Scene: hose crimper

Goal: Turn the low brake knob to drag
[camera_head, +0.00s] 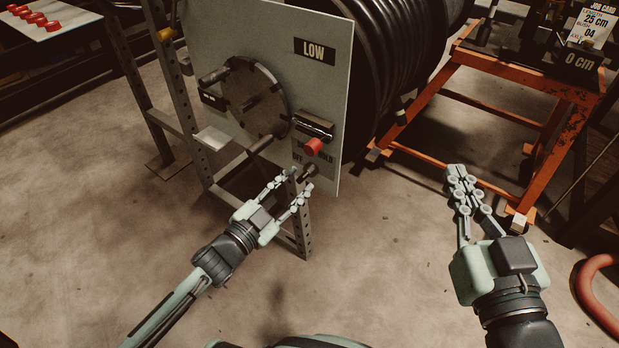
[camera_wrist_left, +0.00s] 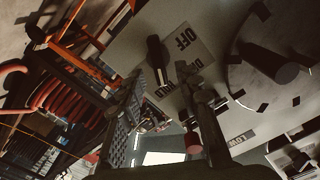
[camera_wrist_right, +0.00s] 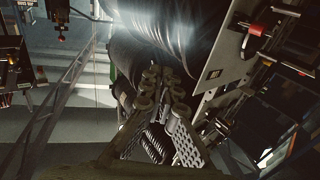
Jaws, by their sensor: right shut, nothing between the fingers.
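The grey LOW panel (camera_head: 322,92) stands in front of a black hose reel. Low on the panel, a small dark knob (camera_head: 309,171) sticks out by a label plate (camera_head: 299,158) with OFF and HOLD on it. In the left wrist view the knob (camera_wrist_left: 156,52) is beside the OFF plate (camera_wrist_left: 186,42); its exact setting is not clear. My left gripper (camera_head: 300,180) is open, its fingertips close to the knob; I cannot tell whether they touch it. My right gripper (camera_head: 457,172) is shut and empty, well to the right, over the floor.
A round plate with handles (camera_head: 254,98) is above the knob. A red-ended part (camera_head: 314,146) sticks out just above the knob. An orange stand (camera_head: 535,160) is at the right, a red hose (camera_head: 592,300) at the lower right. The floor between my arms is clear.

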